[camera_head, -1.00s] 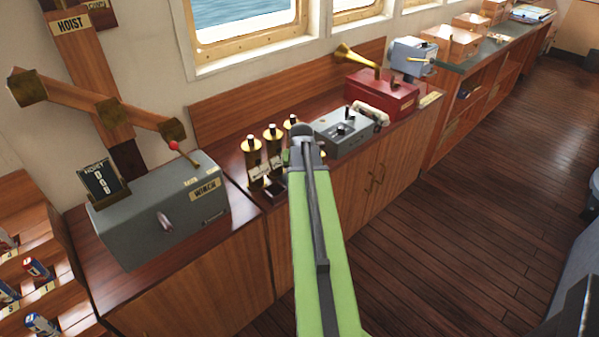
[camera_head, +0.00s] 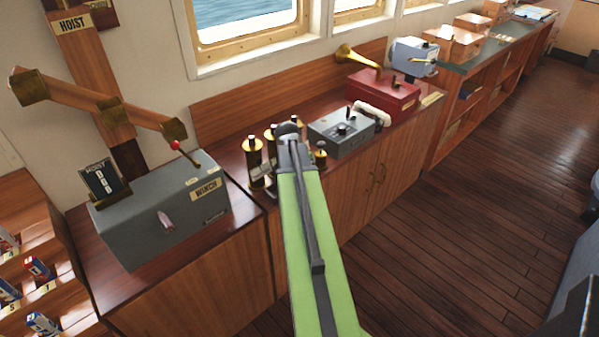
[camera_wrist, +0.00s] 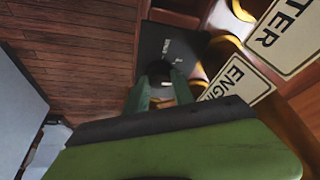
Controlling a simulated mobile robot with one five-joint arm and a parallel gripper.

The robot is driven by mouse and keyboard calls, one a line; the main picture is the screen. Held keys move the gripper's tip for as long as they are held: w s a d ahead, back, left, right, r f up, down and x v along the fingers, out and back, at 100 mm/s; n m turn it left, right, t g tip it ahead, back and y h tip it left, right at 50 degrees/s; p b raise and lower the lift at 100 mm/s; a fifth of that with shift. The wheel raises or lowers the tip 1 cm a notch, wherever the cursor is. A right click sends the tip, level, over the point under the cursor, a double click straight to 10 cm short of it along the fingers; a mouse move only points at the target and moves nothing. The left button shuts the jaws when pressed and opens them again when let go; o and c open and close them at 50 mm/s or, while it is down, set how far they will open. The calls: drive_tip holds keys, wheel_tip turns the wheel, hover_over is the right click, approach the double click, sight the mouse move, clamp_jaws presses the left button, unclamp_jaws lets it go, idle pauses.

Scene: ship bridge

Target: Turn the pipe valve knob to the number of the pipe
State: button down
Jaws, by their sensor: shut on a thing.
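In the wrist view, my gripper (camera_wrist: 161,88) has its two green fingers shut on a dark round knob (camera_wrist: 159,70). The knob stands on a dark plate (camera_wrist: 165,45) with small pale lettering that I cannot read fully. In the head view, my green arm reaches over the counter and its end (camera_head: 289,132) covers the knob and fingertips. The knob's pointer and setting cannot be made out.
Beside the plate in the wrist view are cream labels, one reading "ENGI" (camera_wrist: 236,82). A grey winch box (camera_head: 160,220) stands left on the counter. A grey control box (camera_head: 340,135) and a red box with a brass horn (camera_head: 382,95) stand right. The floor is clear.

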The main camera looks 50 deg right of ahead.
drive_tip(key=c, duration=1.1)
unclamp_jaws()
drive_tip(key=shift+o, duration=0.2)
drive_tip(key=shift+r, duration=0.1)
drive_tip(key=p+v, duration=1.6)
drive_tip(key=v, duration=0.1)
drive_tip(key=shift+a, duration=0.25)
drive_tip(key=shift+s, duration=0.1)
